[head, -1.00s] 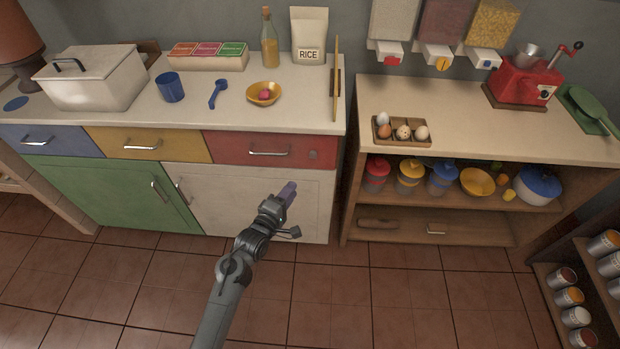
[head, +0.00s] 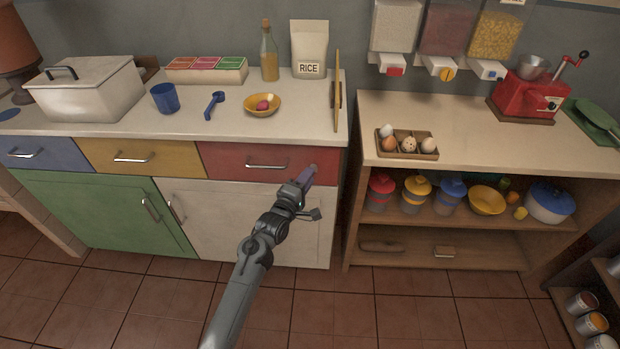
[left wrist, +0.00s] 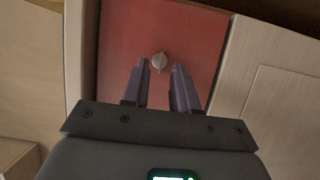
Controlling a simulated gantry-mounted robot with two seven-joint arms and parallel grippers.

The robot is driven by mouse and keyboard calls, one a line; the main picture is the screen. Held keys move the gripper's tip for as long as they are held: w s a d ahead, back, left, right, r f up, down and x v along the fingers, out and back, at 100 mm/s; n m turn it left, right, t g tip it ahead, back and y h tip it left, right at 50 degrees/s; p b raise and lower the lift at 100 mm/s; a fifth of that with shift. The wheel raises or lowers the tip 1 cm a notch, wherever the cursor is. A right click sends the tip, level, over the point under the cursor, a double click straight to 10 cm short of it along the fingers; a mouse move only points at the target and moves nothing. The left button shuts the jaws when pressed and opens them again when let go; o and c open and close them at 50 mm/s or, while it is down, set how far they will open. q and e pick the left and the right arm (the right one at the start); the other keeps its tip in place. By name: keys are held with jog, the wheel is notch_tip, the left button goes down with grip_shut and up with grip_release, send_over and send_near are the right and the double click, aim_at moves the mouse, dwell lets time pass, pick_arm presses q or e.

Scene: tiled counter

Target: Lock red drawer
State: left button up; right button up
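The red drawer (head: 232,161) is in the upper right of the left cabinet, under the countertop, and looks closed. It has a silver bar handle (head: 266,164). In the left wrist view the red front (left wrist: 194,38) fills the middle, with a small round silver lock knob (left wrist: 159,61) on it. My left gripper (head: 310,172) is in front of the drawer's right part and hides the knob in the head view. In the wrist view its two purple fingers (left wrist: 159,75) are apart, on either side below the knob, with nothing between them. My right gripper is in neither view.
Left of the red drawer are a yellow drawer (head: 120,155) and a blue drawer (head: 30,153); below are white (head: 240,220) and green doors (head: 90,210). A bowl (head: 262,104) stands on the counter above. An open shelf unit (head: 440,225) stands to the right across a gap.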

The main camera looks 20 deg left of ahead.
pick_arm(q)
jog(key=shift+w+d+b, duration=0.1)
jog(key=shift+w+b, duration=0.2)
jog(key=shift+w, duration=0.8)
grip_shut()
